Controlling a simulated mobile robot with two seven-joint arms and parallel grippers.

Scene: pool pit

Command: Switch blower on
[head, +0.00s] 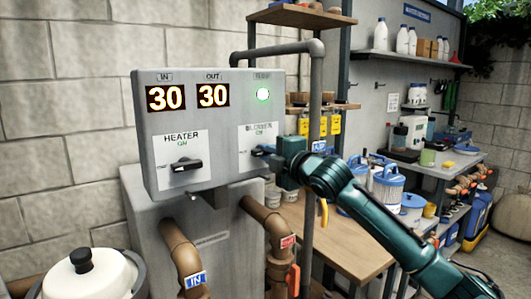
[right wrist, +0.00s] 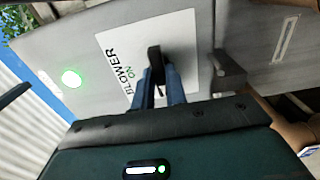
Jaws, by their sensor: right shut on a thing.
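A grey control box (head: 215,125) shows in the head view, with a blower plate (head: 252,136) at its right. My right gripper (head: 262,151) reaches this plate from the right. In the right wrist view the blower plate (right wrist: 118,72) is white, lettered "BLOWER" with a green "ON". My right gripper's blue fingers (right wrist: 158,88) are shut on the dark blower knob (right wrist: 154,60). Its bar runs up the wrist picture, across the lettering's upright direction; the fingers partly hide it. A green lamp (head: 263,94) is lit above the plate. My left gripper is out of view.
A heater knob (head: 186,166) sits at the box's left, below two displays (head: 190,97) reading 30. Brown pipes (head: 268,222) stand below. A wooden bench (head: 340,235) and blue-lidded tubs (head: 388,187) lie to the right. A white lidded vessel (head: 85,277) is at lower left.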

